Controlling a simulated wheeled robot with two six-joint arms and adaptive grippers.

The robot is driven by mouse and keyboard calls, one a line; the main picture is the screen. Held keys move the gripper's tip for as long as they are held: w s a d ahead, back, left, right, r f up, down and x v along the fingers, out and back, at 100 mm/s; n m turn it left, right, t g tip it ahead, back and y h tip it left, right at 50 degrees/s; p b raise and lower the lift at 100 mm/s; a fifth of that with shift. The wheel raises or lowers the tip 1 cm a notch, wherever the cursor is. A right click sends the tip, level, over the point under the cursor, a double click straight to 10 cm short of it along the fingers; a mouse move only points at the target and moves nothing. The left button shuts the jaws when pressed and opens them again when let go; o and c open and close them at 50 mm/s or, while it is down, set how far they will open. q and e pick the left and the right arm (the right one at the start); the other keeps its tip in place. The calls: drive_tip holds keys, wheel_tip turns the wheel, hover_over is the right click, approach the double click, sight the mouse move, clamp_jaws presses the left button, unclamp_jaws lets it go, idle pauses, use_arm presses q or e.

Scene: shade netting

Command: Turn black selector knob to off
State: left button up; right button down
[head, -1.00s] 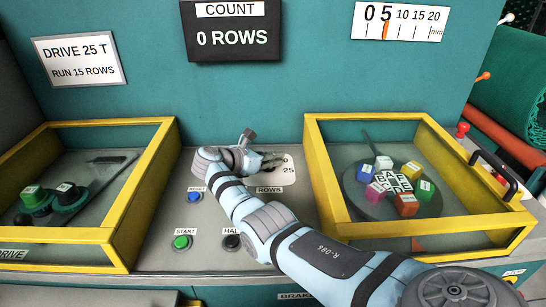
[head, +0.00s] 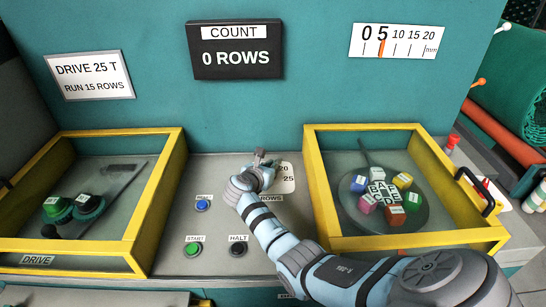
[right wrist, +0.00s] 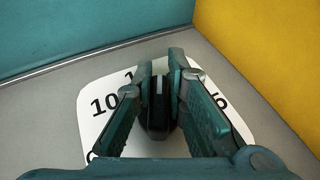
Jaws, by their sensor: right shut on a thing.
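The black selector knob (right wrist: 158,112) stands between my fingers in the right wrist view, with a pale line along its top. It sits on a white dial plate (right wrist: 92,128) with numbers around it; 10 is readable, others are partly covered. In the head view the plate (head: 288,178) shows 20 and 25, and my gripper hides the knob. My right gripper (head: 265,157) is shut on the knob, one finger on each side; it also fills the right wrist view (right wrist: 161,72). My left gripper is not in view.
A blue button (head: 202,205), a green START button (head: 193,250) and a black HALT button (head: 238,250) lie in front. Yellow-framed boxes stand left (head: 160,210) and right (head: 318,195). The teal wall with the COUNT sign (head: 236,48) rises behind.

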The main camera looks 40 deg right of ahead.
drive_tip(key=shift+a+f+n+t+y+p, duration=0.15)
drive_tip(key=shift+f+n+t+y+p, duration=0.1)
drive_tip(key=shift+n+t+y+p, duration=0.35)
drive_tip(key=shift+f, duration=0.1)
drive_tip(key=c, duration=1.6)
unclamp_jaws()
drive_tip(key=shift+a, duration=0.1)
drive_tip(key=v, duration=1.2)
drive_tip(key=shift+w, duration=0.1)
